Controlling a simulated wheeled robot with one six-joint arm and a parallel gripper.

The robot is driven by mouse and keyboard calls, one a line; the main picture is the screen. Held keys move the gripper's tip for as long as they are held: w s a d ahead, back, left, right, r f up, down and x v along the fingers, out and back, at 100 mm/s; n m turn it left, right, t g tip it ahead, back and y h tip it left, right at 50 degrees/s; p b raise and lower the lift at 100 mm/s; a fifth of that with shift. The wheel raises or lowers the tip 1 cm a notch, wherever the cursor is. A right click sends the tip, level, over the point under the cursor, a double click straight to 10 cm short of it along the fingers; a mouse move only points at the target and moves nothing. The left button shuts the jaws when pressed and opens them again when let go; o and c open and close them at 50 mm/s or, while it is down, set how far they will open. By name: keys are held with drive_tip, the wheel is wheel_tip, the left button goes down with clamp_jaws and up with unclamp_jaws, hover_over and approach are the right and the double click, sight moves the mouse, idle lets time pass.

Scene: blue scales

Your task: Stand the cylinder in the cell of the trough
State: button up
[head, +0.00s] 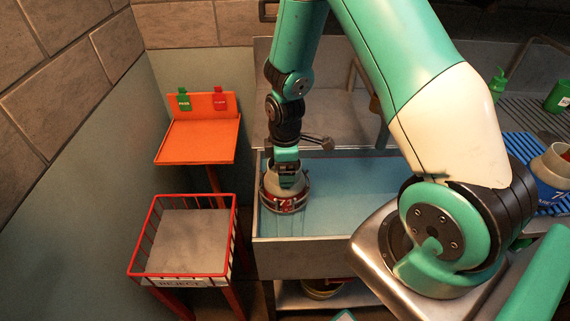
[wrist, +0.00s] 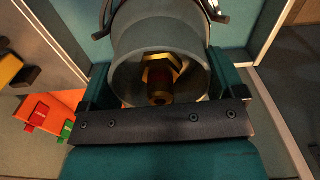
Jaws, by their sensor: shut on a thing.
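A grey hollow cylinder (head: 283,184) is upright at the left end of the long metal trough (head: 322,258). In the wrist view the cylinder (wrist: 128,77) shows its open top, with a brass hex fitting inside. My gripper (head: 287,167) points down and is shut on the cylinder, with teal fingers on both sides of it. A round metal cell with red markings (head: 285,205) surrounds the cylinder's lower part in the head view. Its metal hoop also shows beyond the cylinder in the wrist view. The cylinder's base is hidden, so I cannot tell whether it touches the floor.
A red-railed reject tray (head: 186,240) stands left of the trough, with an orange shelf (head: 198,142) behind it bearing green and red tags. Another pale cylinder (head: 553,165) is on blue scales at the right. The trough's blue inside is clear right of the cell.

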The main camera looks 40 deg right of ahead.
drive_tip(key=shift+f+b, duration=2.05)
drive_tip(key=shift+f, duration=0.95)
drive_tip(key=o, duration=1.5)
drive_tip(key=shift+r, duration=0.15)
wheel_tip(320, 180, up, 14)
drive_tip(key=p, duration=1.1)
